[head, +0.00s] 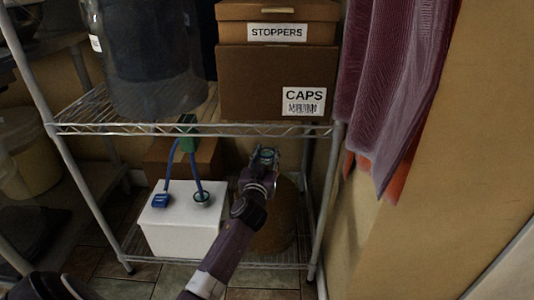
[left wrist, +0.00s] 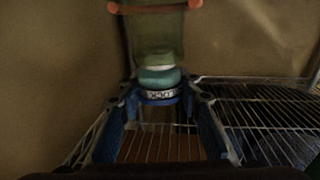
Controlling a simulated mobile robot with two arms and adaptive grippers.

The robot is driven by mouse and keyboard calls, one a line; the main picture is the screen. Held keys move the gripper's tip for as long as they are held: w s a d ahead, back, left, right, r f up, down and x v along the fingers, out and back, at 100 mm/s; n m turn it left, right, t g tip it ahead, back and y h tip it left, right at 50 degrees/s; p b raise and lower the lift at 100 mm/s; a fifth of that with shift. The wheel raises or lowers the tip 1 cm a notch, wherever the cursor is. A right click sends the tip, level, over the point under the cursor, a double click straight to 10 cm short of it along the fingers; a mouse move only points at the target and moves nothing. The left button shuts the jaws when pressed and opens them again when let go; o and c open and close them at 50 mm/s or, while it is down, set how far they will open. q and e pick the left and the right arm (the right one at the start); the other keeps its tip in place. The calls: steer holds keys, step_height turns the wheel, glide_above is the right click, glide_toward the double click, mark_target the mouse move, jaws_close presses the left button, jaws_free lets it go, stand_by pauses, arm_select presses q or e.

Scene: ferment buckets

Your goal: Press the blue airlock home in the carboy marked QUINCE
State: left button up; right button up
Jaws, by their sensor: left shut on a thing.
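My left gripper (head: 266,153) reaches in under the wire shelf from the bottom of the head view. In the left wrist view its blue fingers (left wrist: 158,110) are shut on a round teal-blue piece (left wrist: 158,78), which looks like the blue airlock. A pale band with unreadable marks runs below the teal part. A greenish see-through cylinder (left wrist: 157,35) shows above the piece. In the head view an amber-brown vessel (head: 277,232), perhaps the carboy, stands below my gripper, partly hidden by my arm. No QUINCE marking is readable. My right gripper is out of view.
A white box (head: 178,232) with blue tubing stands left of my arm. The wire shelf (head: 190,129) above carries a dark bucket (head: 150,60), a STOPPERS box (head: 277,32) and a CAPS box (head: 270,75). Purple cloth (head: 395,80) hangs at the right. A shelf post (head: 330,195) stands right of the vessel.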

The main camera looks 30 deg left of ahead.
arm_select(q)
steer(key=shift+f+b, duration=0.4)
steer(key=shift+f, duration=0.05)
stand_by(1.4)
steer(key=shift+s+f, duration=0.1)
steer(key=shift+f, duration=0.2)
stand_by(1.0)
steer(key=shift+r, duration=0.1)
stand_by(0.5)
steer(key=o, duration=1.3)
steer(key=shift+r, duration=0.2)
steer(key=v, duration=1.2)
